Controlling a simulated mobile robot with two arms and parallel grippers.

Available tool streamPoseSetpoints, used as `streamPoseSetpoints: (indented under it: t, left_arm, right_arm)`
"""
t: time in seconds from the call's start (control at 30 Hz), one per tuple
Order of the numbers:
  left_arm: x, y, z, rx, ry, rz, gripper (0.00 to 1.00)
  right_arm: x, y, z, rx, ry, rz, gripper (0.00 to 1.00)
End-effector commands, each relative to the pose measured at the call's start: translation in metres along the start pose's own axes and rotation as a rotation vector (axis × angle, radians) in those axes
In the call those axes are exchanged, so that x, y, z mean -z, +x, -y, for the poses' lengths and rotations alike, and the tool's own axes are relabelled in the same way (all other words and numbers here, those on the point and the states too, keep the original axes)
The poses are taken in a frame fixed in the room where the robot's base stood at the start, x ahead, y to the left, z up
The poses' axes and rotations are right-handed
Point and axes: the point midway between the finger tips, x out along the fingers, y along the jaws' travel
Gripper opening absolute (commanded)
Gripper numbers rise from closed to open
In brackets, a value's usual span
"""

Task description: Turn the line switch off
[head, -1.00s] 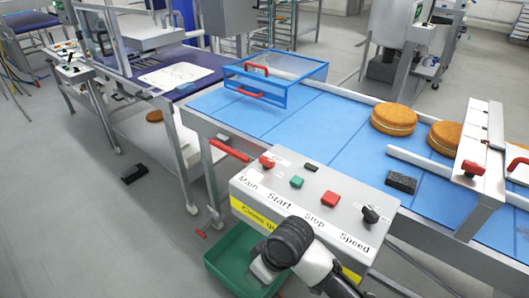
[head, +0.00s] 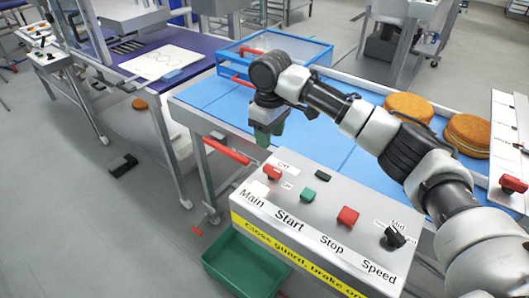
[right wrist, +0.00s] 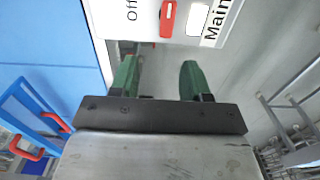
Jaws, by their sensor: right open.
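The main switch, a red knob (head: 272,172), sits at the left end of the grey control box (head: 350,193), above the label "Main" and beside the label "Off". I cannot tell its setting for sure. It also shows at the top of the right wrist view (right wrist: 167,18). My right gripper (head: 268,138) hangs above and behind the knob, apart from it. Its green fingers (right wrist: 158,75) are spread with nothing between them. My left gripper is not in view.
A green start button (head: 308,195), a red stop button (head: 347,216) and a black speed knob (head: 394,237) share the panel. Behind are a blue conveyor (head: 215,103), a blue-framed guard (head: 285,50) and brown cakes (head: 409,106). A green bin (head: 245,262) stands below.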

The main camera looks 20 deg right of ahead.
Motion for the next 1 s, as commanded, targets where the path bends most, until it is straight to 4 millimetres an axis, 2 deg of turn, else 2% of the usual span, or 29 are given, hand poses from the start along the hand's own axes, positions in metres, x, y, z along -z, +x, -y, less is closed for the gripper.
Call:
streamPoseSetpoints:
  t: [0.1,0.17,0.27,0.4,0.53,0.8,1.0]
  left_arm:
    - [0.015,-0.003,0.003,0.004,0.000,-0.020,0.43]
    - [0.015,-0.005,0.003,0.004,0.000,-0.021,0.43]
    - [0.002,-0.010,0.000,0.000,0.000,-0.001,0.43]
    - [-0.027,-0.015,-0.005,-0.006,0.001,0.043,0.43]
    - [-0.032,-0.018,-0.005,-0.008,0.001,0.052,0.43]
    - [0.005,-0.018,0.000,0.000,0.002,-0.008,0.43]
    - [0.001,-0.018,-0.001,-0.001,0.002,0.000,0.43]
  right_arm:
    - [-0.001,0.015,0.000,0.001,0.000,0.004,0.47]
    - [-0.001,0.025,0.000,0.001,0.000,0.004,0.47]
    - [-0.001,0.045,0.000,0.001,0.000,0.003,0.47]
    - [-0.001,0.071,0.001,0.001,-0.001,0.002,0.47]
    - [0.000,0.089,0.001,0.000,-0.001,0.001,0.47]
    - [0.000,0.103,0.001,-0.002,-0.002,-0.003,0.47]
    - [0.000,0.103,0.001,-0.002,-0.002,-0.002,0.45]
